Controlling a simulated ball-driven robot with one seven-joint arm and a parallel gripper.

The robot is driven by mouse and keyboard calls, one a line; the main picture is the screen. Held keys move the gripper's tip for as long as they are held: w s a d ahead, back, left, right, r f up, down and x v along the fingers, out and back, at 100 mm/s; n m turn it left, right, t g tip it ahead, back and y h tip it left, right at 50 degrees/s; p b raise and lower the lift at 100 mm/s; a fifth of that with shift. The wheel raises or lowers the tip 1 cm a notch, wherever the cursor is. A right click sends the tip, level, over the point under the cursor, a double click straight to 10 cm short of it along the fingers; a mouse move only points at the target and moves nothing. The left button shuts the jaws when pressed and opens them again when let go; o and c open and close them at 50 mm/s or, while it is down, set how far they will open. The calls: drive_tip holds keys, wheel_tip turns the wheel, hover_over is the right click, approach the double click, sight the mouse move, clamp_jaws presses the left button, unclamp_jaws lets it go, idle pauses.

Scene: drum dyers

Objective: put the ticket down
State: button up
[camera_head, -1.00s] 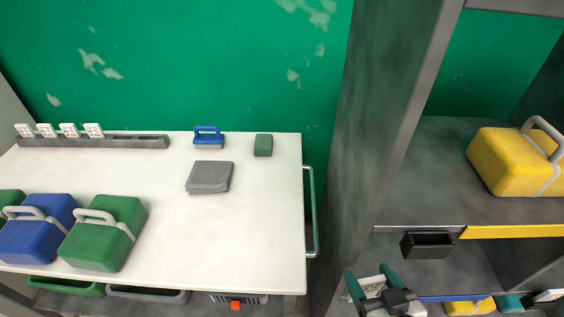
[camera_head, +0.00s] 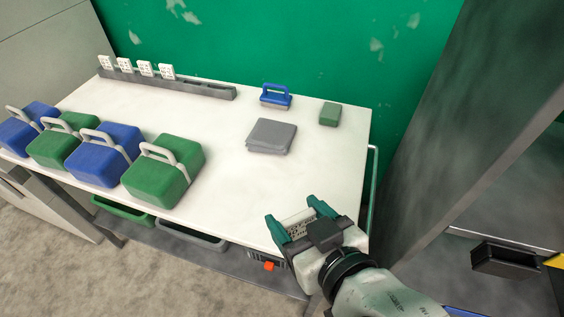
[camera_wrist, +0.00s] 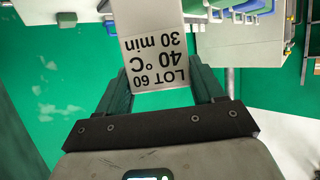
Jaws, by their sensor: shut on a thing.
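My gripper (camera_head: 303,218) is shut on a white ticket (camera_head: 297,226) and holds it at the front right corner of the white table (camera_head: 220,128). I cannot tell the exact height above the tabletop. In the wrist view the ticket (camera_wrist: 155,50) stands between my gripper's two green fingers (camera_wrist: 162,90). Its print appears upside down and reads "LOT 60, 40 °C, 30 min". On the table a grey rack (camera_head: 190,87) at the back left holds several white tickets (camera_head: 145,68) upright at its left end. The right part of the rack looks empty.
Several blue and green handled blocks (camera_head: 165,170) line the table's left front. A folded grey cloth (camera_head: 271,136), a blue-handled brush (camera_head: 276,97) and a small green block (camera_head: 329,114) lie toward the back right. The tabletop's middle is clear. A dark shelf unit (camera_head: 470,130) stands right.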

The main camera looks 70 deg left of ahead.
drive_tip(key=w+a+f+p, duration=0.1)
drive_tip(key=w+a+f, duration=0.1)
drive_tip(key=w+f, duration=0.1)
drive_tip(key=w+a+f+p, duration=0.1)
drive_tip(key=w+a+f, duration=0.2)
drive_tip(key=w+f, duration=0.1)
drive_tip(key=w+a+f+p, duration=0.1)
drive_tip(key=w+a+f, duration=0.2)
drive_tip(key=f, duration=0.3)
drive_tip(key=shift+w+a, duration=0.25)
drive_tip(key=shift+w, duration=0.35)
drive_tip(key=shift+f, duration=0.1)
drive_tip(key=shift+f, duration=0.1)
drive_tip(key=o, duration=1)
